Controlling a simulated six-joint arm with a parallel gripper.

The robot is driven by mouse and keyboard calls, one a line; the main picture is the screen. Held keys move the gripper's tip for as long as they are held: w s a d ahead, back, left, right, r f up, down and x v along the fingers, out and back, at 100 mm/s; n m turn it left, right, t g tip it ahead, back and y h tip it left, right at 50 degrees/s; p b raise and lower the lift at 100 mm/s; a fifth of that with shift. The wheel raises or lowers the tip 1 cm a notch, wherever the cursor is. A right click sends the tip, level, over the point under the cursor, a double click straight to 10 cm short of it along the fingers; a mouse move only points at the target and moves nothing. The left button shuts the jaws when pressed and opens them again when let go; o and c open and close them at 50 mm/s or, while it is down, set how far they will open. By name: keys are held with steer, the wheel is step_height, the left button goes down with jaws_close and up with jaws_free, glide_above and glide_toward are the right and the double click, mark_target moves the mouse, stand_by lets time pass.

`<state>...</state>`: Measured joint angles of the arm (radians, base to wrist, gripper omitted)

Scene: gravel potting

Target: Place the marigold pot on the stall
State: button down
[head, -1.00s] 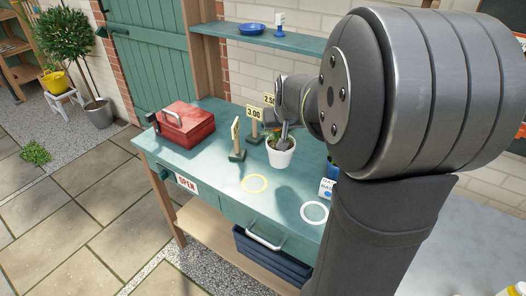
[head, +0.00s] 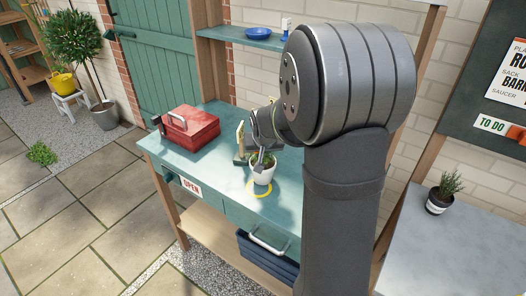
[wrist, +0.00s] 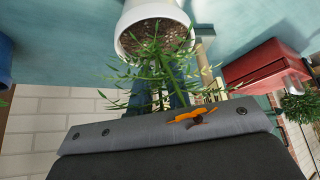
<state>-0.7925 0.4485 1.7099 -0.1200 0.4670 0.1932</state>
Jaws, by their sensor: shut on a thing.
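The marigold pot (head: 262,176) is a small white pot with green leaves. It is upright over the back of the yellow ring (head: 259,195) on the teal stall top (head: 212,160); I cannot tell whether it touches the surface. My gripper (head: 264,159) is shut on the marigold pot from above and behind. In the wrist view, the white pot (wrist: 146,12) is at the top with dark soil, thin green leaves and an orange bloom (wrist: 190,117) near my gripper. My fingertips are mostly hidden by the leaves there.
A red toolbox (head: 190,128) stands at the stall's back left. Price signs (head: 240,140) stand behind the pot, partly hidden. My arm hides the stall's right part. A dark blue crate (head: 265,256) is on the lower shelf. A potted plant (head: 438,201) stands on the grey table at right.

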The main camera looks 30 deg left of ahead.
steer(key=shift+f, duration=0.1)
steer(key=c, duration=1.3)
jaws_free()
steer(key=shift+c, duration=0.2)
steer(key=shift+r, duration=0.2)
steer(key=v, duration=1.1)
steer(key=shift+s+d+r, duration=0.15)
steer(key=shift+s+r, duration=0.05)
steer(key=shift+r, duration=0.15)
